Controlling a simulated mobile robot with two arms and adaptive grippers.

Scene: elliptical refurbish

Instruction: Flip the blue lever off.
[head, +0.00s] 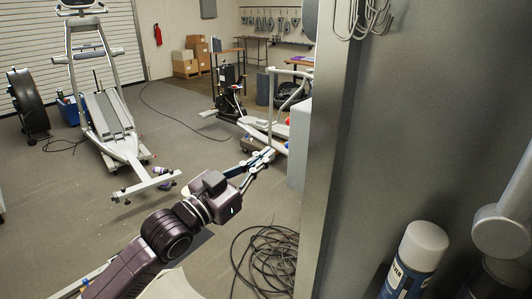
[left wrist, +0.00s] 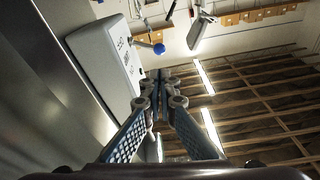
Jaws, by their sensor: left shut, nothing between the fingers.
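The blue lever shows in the left wrist view as a round blue knob (left wrist: 159,48) on a short stem, beside the end of a pale grey box (left wrist: 103,62) with dark markings. My left gripper (left wrist: 160,77) is shut and empty, its fingertips just below the knob in that picture and apparently apart from it. The depth between them is hard to judge. In the head view my left gripper (head: 265,156) reaches out close to the left side of a grey box (head: 298,148), partly hidden by a metal cabinet edge. My right gripper is not in view.
A tall grey metal panel (head: 420,110) fills the right of the head view. A spray can (head: 415,262) stands at lower right. Coiled cable (head: 268,262) lies on the floor below my gripper. An exercise machine (head: 118,125) stands at left, with open floor between.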

